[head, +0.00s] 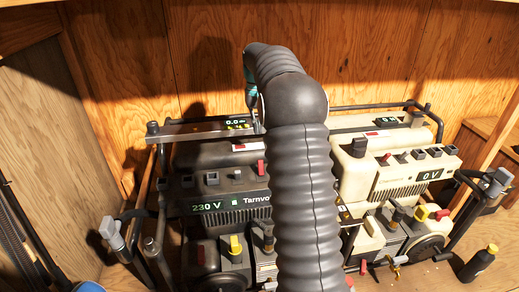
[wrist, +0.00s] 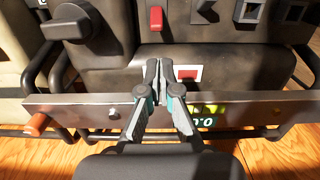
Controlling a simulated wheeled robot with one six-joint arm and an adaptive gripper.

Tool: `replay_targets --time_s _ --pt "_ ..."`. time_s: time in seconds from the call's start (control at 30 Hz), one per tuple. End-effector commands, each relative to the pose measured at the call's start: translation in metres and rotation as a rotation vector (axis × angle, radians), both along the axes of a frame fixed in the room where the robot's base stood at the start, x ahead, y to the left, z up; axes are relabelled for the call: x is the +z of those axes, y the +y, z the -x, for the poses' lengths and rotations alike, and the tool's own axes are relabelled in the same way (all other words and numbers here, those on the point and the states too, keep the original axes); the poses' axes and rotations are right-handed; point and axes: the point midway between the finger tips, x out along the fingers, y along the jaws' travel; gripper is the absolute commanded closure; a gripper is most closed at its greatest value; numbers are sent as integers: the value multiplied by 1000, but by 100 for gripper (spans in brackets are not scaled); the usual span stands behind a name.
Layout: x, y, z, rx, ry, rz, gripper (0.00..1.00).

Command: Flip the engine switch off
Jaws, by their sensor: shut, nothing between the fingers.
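In the head view a dark generator (head: 222,182) marked "230 V" stands left of a cream one (head: 365,182) showing "0 V". The dark one has a red switch in a white frame (head: 246,146) on its top, also seen in the wrist view (wrist: 188,74). A second red switch (wrist: 155,18) shows farther up in the wrist view. I cannot tell which is the engine switch. My gripper (wrist: 153,72) is shut and empty, with its fingertips just left of the white-framed switch in the wrist view. Whether they touch the housing is unclear. My arm hides part of both generators.
A metal bar (wrist: 75,112) with a small lit display (wrist: 205,120) crosses the dark generator near my fingers. A black knob (wrist: 72,22) sticks out in the wrist view. Tube frames surround both generators. A dark bottle (head: 478,264) stands at the right, and wooden walls close the back.

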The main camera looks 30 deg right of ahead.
Motion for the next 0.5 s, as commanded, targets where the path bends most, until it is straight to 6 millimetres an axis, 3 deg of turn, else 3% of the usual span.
replay_targets --time_s 0.2,0.5 --pt "-17 -17 -15 -17 35 -10 100" --pt "-19 -18 -16 -18 36 -12 100"
